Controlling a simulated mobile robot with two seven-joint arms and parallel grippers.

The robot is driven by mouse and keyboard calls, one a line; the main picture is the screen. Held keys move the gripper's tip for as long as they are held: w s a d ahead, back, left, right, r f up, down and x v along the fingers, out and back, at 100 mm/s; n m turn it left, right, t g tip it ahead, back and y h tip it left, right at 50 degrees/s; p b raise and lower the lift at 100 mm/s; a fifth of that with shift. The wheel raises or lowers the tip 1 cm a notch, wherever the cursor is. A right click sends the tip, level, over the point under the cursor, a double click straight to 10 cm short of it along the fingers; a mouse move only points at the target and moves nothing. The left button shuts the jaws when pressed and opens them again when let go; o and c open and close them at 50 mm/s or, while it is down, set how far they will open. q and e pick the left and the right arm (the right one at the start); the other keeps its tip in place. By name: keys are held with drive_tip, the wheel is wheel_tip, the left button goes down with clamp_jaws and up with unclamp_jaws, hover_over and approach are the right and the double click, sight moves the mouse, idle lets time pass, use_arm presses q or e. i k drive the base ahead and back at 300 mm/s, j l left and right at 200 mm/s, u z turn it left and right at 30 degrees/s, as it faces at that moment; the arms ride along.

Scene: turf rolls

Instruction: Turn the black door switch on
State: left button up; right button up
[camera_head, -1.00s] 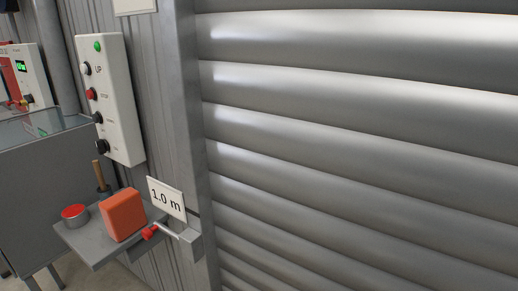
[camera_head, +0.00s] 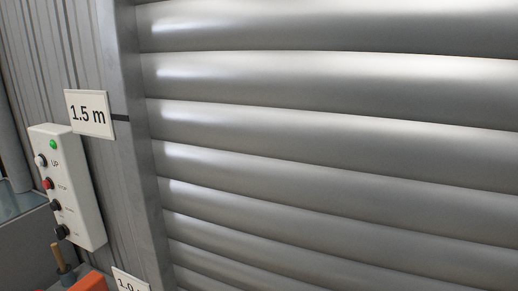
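A white control box (camera_head: 72,190) is fixed to the corrugated wall at the left. It carries a lit green lamp (camera_head: 53,145) at the top, a white button (camera_head: 41,160) labelled UP, and a red button (camera_head: 47,184) labelled STOP. Below them are a black control (camera_head: 55,205) and a black switch knob (camera_head: 62,231) at the bottom. Their labels are too small to read, and I cannot tell the knob's setting. Neither of my grippers shows.
A large grey roller door (camera_head: 330,150) fills the right, closed where visible, beside a metal post (camera_head: 135,120). A 1.5 m sign (camera_head: 90,113) hangs above the box. An orange block (camera_head: 90,284) and a wooden handle (camera_head: 57,255) show at the bottom left.

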sight(62, 231)
drive_tip(key=j+u, duration=0.2)
drive_tip(key=u, duration=1.05)
drive_tip(key=i+j+z, duration=0.1)
drive_tip(key=i+j, duration=0.15)
drive_tip(key=j, duration=0.15)
drive_tip(key=i+j+z, duration=0.1)
drive_tip(key=i+j, duration=0.15)
drive_tip(key=j, duration=0.15)
drive_tip(key=i+j+z, duration=0.15)
drive_tip(key=j, duration=0.25)
drive_tip(key=i+j+z, duration=0.1)
drive_tip(key=i+j, duration=0.15)
drive_tip(key=j, duration=0.2)
drive_tip(key=i+j+z, duration=0.1)
drive_tip(key=j, duration=0.35)
drive_tip(key=i+j+z, duration=0.1)
drive_tip(key=i+j, duration=0.15)
drive_tip(key=j, duration=0.25)
drive_tip(key=i+j+z, duration=0.1)
drive_tip(key=j, duration=0.35)
drive_tip(key=i+j+z, duration=0.15)
drive_tip(key=j, duration=0.35)
